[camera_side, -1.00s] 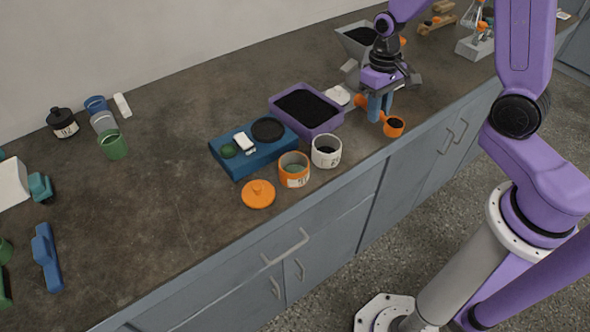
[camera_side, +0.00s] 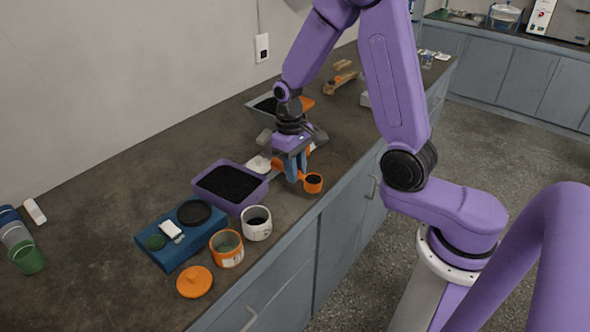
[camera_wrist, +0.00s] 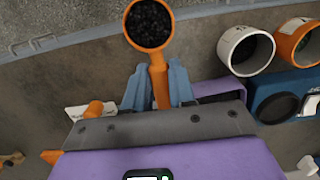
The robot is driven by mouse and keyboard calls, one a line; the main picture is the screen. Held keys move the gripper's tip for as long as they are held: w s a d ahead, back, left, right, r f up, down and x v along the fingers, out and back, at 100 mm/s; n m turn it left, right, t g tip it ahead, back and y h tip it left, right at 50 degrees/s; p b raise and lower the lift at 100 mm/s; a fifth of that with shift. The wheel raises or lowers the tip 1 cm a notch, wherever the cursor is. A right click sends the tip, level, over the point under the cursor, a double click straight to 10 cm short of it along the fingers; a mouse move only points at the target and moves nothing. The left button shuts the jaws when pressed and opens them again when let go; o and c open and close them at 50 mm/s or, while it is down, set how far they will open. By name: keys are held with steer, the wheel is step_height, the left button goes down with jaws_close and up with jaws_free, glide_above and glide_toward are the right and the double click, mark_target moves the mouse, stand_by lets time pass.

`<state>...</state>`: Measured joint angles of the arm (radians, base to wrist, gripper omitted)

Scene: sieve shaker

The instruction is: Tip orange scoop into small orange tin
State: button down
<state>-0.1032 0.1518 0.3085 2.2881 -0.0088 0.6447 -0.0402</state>
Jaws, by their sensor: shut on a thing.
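My gripper (camera_side: 291,170) is shut on the handle of the orange scoop (camera_side: 313,183). In the wrist view the blue fingers of my gripper (camera_wrist: 160,80) pinch the orange handle. The scoop's round bowl (camera_wrist: 148,24) faces up, filled with dark grains. It is held above the counter near its front edge. The small orange tin (camera_side: 226,259) stands open on the counter, left of and nearer the side camera than the scoop. Its inside looks greenish, with no dark grains visible. The tin also shows at the right of the wrist view (camera_wrist: 283,43). The scoop bowl is apart from it.
A white tin (camera_side: 257,233) with dark contents stands between scoop and orange tin. Behind are a purple tray (camera_side: 231,208) of dark grains and a blue scale (camera_side: 160,255). An orange lid (camera_side: 194,282) lies left of the orange tin.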

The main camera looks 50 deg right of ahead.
steer(key=shift+s+r, duration=0.25)
steer(key=shift+s, duration=0.2)
steer(key=shift+r, duration=0.1)
steer(key=shift+r, duration=1.15)
steer(key=shift+w+a, duration=0.1)
steer(key=shift+a, duration=0.2)
steer(key=w+a+n+t+y, duration=0.1)
steer(key=w+a+n+t, duration=0.2)
steer(key=a, duration=0.9)
steer(key=w+a+n+t+y, duration=0.2)
steer(key=w+a+n+t, duration=0.1)
steer(key=a, duration=1)
steer(key=shift+w+r+t, duration=0.25)
steer(key=shift+w+t, duration=0.05)
steer(key=shift+w, duration=0.55)
stand_by(0.6)
steer(key=shift+s+d+r+t+y, duration=0.25)
steer(key=shift+s+r+t+y, duration=0.15)
steer(key=shift+t, duration=0.4)
stand_by(1.2)
